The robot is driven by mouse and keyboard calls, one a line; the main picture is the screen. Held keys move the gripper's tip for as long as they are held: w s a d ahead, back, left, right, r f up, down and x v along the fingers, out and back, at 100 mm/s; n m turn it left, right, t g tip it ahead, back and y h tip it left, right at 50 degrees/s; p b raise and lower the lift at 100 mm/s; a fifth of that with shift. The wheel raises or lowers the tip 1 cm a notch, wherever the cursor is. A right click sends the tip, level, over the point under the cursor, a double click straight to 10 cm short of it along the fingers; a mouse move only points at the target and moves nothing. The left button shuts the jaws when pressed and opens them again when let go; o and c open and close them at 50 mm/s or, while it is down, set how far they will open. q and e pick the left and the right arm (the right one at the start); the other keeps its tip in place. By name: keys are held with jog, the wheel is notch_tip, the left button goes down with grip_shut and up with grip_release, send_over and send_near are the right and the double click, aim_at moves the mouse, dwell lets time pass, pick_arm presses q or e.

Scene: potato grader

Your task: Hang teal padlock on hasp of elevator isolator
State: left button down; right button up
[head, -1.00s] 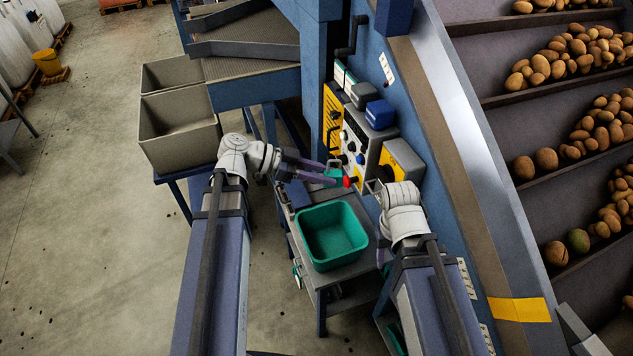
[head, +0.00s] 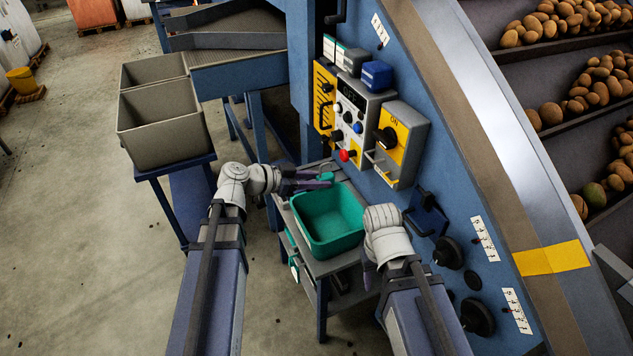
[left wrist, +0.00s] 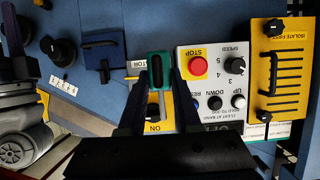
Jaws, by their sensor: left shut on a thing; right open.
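The teal padlock (head: 326,176) is held in the fingers of my left gripper (head: 322,182), above the far edge of the green bin. In the left wrist view the padlock (left wrist: 160,68) sits between the two fingertips, its grey shackle in front of the isolator. The elevator isolator (head: 408,133) is a grey box with a yellow face, a black knob and "ON" lettering. Its grey hasp (head: 376,160) sticks out at the lower left side, apart from the padlock. My right gripper (head: 370,275) is open, low beside the bin, partly hidden by its wrist.
The green bin (head: 303,238) stands on a small grey table below the panel. The control box with a red stop button (head: 347,156) is left of the isolator. A yellow panel (head: 324,85) with a handle stands further left. Black knobs (head: 477,317) project at lower right.

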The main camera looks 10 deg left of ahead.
pick_arm(q)
jog(key=shift+d, duration=0.1)
jog(key=shift+w+d, duration=1.3)
jog(key=shift+d, duration=0.45)
jog(key=shift+w+d, duration=1.25)
jog(key=shift+d, duration=0.45)
jog(key=shift+w+d, duration=1.3)
jog(key=shift+d, duration=0.45)
jog(key=shift+f+b, duration=0.65)
jog(key=shift+b, duration=0.05)
jog(key=c, duration=0.5)
grip_release()
jog(key=shift+a, duration=0.1)
